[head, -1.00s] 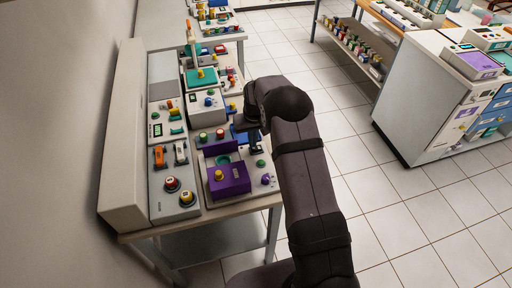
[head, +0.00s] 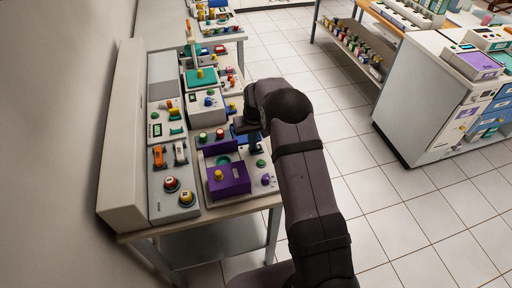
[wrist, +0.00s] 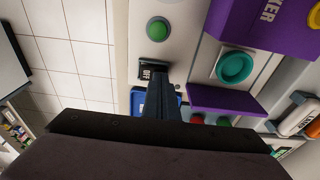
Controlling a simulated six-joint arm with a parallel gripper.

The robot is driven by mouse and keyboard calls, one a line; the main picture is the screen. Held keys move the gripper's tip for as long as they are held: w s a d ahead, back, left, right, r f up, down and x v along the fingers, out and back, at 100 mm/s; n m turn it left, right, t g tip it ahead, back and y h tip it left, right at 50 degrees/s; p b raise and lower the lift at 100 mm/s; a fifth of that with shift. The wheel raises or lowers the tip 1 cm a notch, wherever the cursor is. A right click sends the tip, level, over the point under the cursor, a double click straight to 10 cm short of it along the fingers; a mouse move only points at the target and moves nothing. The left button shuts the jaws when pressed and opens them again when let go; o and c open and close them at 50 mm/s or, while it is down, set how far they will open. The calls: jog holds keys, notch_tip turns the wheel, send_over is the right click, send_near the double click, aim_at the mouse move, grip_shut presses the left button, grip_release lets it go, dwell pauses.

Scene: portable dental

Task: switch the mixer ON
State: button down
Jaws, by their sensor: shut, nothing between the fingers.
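A pale device with a purple box (head: 228,180) stands at the near end of the bench. The box shows in the wrist view (wrist: 262,22) with lettering of which "KER" is readable; no mixer label is legible. A green button (wrist: 158,28), a teal round part (wrist: 235,67) and a small dark switch with white marks (wrist: 153,74) are on this device. My gripper (head: 254,148) is shut and empty, pointing down over the device's far right corner. In the wrist view my fingers (wrist: 161,88) overlap the dark switch's lower edge; contact cannot be told.
A grey panel (head: 188,211) with red and yellow knobs lies left of the device. A white box (head: 207,108) with a dark knob stands behind it. The bench's right edge is close to my gripper. Open tiled floor lies to the right.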

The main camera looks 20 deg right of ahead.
jog(key=shift+r, duration=0.15)
notch_tip(320, 180, up, 7)
jog(key=p, duration=0.4)
dwell(0.4)
dwell(0.3)
jog(key=s+a+r, duration=0.2)
jog(key=s+r, duration=0.5)
jog(key=s, duration=0.6)
jog(key=s+a+r+g, duration=0.1)
jog(key=s, duration=2)
jog(key=shift+r+g, duration=0.25)
jog(key=shift+g, duration=0.15)
